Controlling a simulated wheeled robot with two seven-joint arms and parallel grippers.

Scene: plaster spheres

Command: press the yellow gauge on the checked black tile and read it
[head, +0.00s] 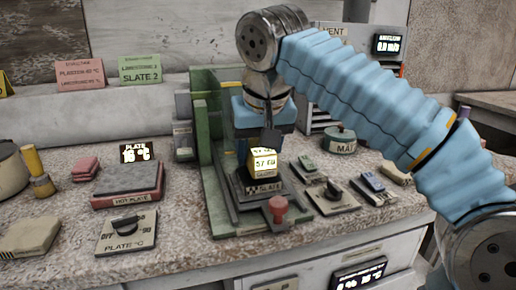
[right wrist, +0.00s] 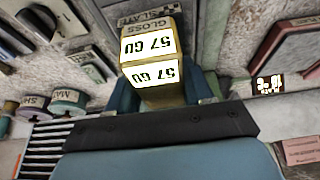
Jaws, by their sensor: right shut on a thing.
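The yellow gauge (head: 264,163) is a small box with lit faces reading 57 GU. In the right wrist view the gauge (right wrist: 150,62) shows the same reading upside down, with GLOSS on its side. My right gripper (head: 269,142) points down from above and is shut on the gauge. The black tile (head: 259,191) with a checked label lies under the gauge, in the green stand. In the right wrist view its label reads SLATE (right wrist: 150,17). The gauge appears to sit on the tile; its underside is hidden. My left gripper is not in view.
A green upright stand (head: 204,150) rises left of my gripper. A red knob (head: 278,207) stands in front of the tile. A hotplate (head: 128,184) and its dial (head: 126,231) are to the left. A green card (head: 139,70) reads SLATE 2. Small blocks and a round MAT tin (head: 340,140) are to the right.

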